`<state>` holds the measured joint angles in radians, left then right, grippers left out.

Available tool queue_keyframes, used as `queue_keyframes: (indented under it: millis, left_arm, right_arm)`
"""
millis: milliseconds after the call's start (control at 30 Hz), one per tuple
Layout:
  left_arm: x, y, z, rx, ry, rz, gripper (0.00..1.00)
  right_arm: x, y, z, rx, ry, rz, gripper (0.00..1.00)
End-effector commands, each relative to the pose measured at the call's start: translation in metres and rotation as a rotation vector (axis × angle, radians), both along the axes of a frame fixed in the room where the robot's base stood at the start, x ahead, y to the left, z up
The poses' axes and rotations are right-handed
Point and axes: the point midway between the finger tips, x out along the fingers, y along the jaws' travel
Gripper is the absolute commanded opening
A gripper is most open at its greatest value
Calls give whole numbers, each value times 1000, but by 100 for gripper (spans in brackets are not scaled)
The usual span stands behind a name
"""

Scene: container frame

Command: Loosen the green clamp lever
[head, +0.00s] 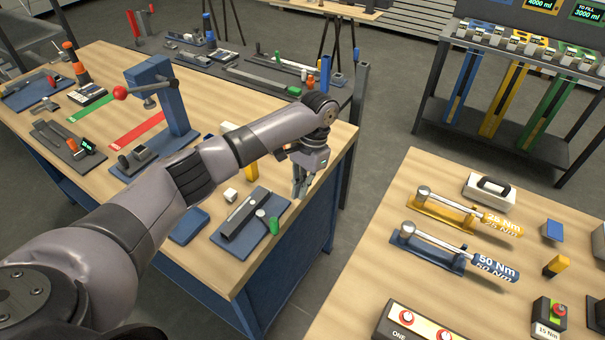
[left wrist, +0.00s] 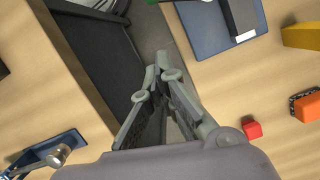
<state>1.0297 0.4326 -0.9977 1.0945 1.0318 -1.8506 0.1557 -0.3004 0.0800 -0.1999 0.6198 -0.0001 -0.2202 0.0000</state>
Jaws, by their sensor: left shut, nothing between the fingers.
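A green lever-like part (head: 274,225) stands at the right end of a blue plate (head: 228,236), beside a dark bar (head: 240,214), near the right edge of the wooden bench. I take it for the green clamp lever; how far it is turned cannot be told. In the left wrist view the blue plate (left wrist: 206,40) shows at the top, with a sliver of green at the top edge. My left gripper (head: 298,193) is above the bench edge, up and right of the green part, apart from it. Its fingers (left wrist: 160,72) are shut and empty. My right gripper is not in view.
A blue press with a red knob (head: 120,92) stands on the bench (head: 90,62). A second table (head: 400,285) at right holds a yellow 25 Nm wrench (head: 498,222) and a blue 50 Nm wrench (head: 490,267). A floor gap separates the two tables.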

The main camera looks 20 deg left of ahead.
Motion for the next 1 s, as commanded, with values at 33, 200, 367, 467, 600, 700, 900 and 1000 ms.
queue_keyframes:
  millis: [33, 200, 367, 467, 600, 700, 900, 1000]
  left_arm:
    - [-4, 2, -8, 1, 5, 1, 0]
    - [-12, 5, -43, 2, 5, 2, 0]
    - [-34, 14, -37, 2, 0, 0, 0]
    - [-42, 17, -39, 1, 1, 1, 0]
    - [-47, 18, -41, 1, -1, 2, 0]
    - [-47, 18, -42, 0, -1, 2, 0]
    - [-47, 18, -42, 1, -1, 2, 0]
    - [-46, 18, -43, 0, -1, -1, 0]
  right_arm:
    - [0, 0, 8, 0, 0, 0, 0]
    - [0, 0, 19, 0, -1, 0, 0]
    - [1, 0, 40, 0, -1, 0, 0]
    - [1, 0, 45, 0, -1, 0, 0]
    - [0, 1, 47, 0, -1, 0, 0]
    - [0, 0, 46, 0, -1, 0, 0]
    - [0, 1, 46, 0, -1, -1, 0]
    - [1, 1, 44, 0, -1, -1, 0]
